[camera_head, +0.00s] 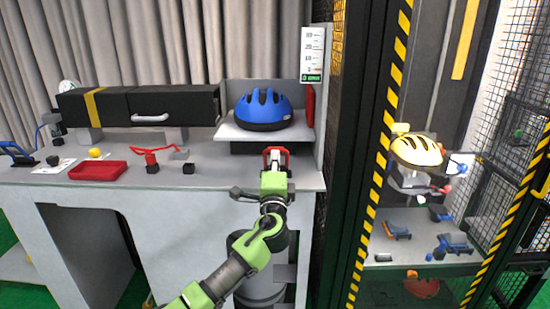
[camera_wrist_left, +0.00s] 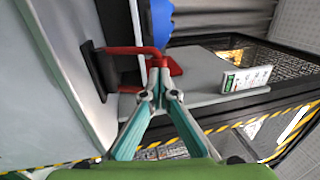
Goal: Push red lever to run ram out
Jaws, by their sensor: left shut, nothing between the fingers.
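A red lever shaped like a loop (camera_head: 285,153) shows behind my left fingertips, in front of the dark block under the blue helmet's shelf. In the left wrist view the red lever (camera_wrist_left: 130,50) reaches out from a black plate (camera_wrist_left: 98,68). My left gripper (camera_head: 275,163) is shut and empty. Its fingertips (camera_wrist_left: 160,70) meet right at the lever's outer end and overlap it in the picture; I cannot tell whether they touch. The fingers hide part of the lever. No part that is clearly the ram can be told. My right gripper is out of view.
A blue helmet (camera_head: 262,110) rests on the grey shelf (camera_head: 225,132). A long black box (camera_head: 150,105), a red tray (camera_head: 97,171) and small tools lie left on the bench. A striped post (camera_head: 385,130) and caged tower with a yellow helmet (camera_head: 416,150) stand right.

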